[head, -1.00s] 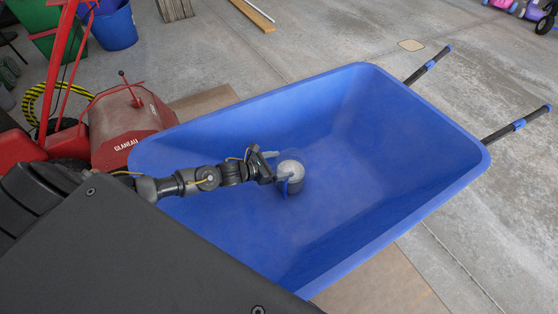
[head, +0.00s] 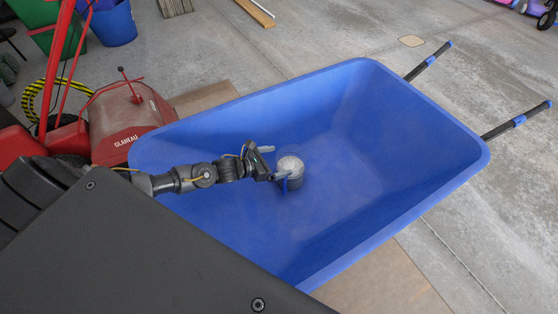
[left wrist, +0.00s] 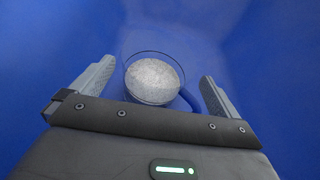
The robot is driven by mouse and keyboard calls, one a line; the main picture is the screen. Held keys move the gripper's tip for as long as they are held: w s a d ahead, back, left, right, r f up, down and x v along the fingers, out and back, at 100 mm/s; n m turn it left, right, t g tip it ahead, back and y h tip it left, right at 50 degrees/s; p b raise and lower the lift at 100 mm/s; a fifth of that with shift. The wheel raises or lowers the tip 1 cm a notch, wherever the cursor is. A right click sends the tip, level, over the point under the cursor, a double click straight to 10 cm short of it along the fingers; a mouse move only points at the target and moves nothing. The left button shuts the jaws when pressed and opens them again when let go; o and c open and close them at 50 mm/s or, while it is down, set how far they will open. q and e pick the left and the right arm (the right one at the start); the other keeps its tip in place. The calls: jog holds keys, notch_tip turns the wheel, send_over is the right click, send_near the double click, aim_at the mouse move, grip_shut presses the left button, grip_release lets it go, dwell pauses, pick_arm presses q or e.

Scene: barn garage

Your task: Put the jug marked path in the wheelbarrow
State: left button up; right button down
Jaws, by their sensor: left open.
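The blue wheelbarrow (head: 400,115) fills the middle of the head view, its tub open upward. A clear jug (head: 290,168) with pale granular contents is inside the tub, low near its floor. In the left wrist view the jug (left wrist: 153,80) shows its round rim and a blue handle on its right side. No marking on it can be read. My left gripper (head: 278,165) reaches into the tub at the jug. Its fingers (left wrist: 152,85) are spread, one on each side of the jug, with visible gaps. My right gripper is not in view.
A red machine (head: 128,120) stands against the wheelbarrow's left side. A blue bucket (head: 108,22) and a green bin (head: 40,30) are at the upper left. The wheelbarrow's handles (head: 515,122) point right over open concrete floor.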

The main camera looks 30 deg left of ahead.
pick_arm(q)
jog(key=v, duration=1)
jog(key=shift+s+a+r, duration=0.15)
jog(key=shift+s+r, duration=0.05)
jog(key=shift+s, duration=0.1)
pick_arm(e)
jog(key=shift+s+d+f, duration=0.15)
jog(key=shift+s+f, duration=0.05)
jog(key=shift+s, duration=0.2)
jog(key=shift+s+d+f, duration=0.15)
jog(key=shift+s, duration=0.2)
